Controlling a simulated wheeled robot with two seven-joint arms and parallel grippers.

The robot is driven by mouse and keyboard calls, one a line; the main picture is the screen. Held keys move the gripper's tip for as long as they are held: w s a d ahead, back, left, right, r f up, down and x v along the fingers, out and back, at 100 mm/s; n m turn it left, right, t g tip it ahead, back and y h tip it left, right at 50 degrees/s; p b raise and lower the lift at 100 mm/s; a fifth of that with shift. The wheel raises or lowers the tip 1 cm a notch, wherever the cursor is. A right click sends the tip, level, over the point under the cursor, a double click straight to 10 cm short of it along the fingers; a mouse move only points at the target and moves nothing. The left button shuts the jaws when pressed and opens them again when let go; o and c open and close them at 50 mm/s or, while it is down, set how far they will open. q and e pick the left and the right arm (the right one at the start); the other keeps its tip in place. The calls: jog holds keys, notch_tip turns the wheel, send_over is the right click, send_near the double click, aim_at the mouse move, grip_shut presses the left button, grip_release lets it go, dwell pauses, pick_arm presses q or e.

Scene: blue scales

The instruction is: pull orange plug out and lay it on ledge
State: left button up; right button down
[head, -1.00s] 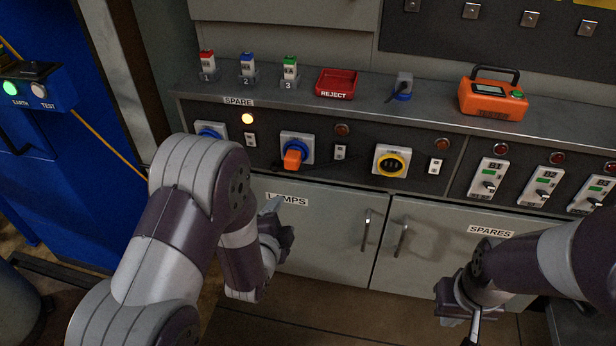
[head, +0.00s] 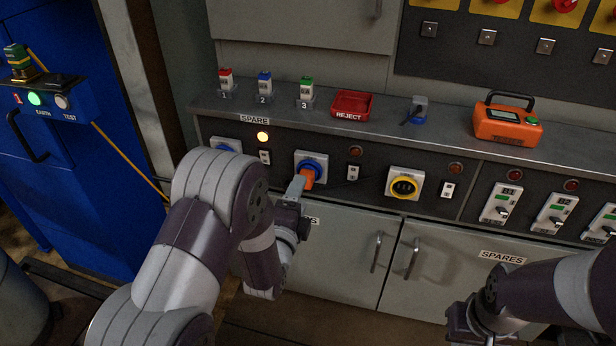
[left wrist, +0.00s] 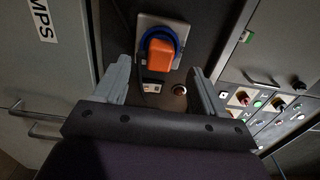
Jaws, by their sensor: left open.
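The orange plug (head: 307,179) sits in a blue-ringed socket (head: 318,163) on the dark front panel, under the ledge. In the left wrist view the orange plug (left wrist: 160,54) shows ahead of and between the open fingers. My left gripper (head: 296,188) is open, with its fingertips close to the plug; I cannot tell if they touch it. It also shows in the left wrist view (left wrist: 158,82). The grey ledge (head: 390,118) runs above the panel. My right gripper (head: 470,325) is low at the right, partly cut off by the frame, and its jaws cannot be made out.
On the ledge stand several small labelled blocks (head: 264,85), a red reject tray (head: 352,104), a grey-blue plug (head: 416,108) and an orange tester (head: 507,124). A yellow-ringed socket (head: 403,187) is to the right.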

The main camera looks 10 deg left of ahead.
pick_arm(q)
jog(key=shift+w+d+b, duration=0.1)
jog(key=shift+w+b, duration=0.3)
jog(key=shift+w, duration=2.4)
grip_shut()
jog(key=s, duration=0.6)
jog(key=shift+p, duration=0.35)
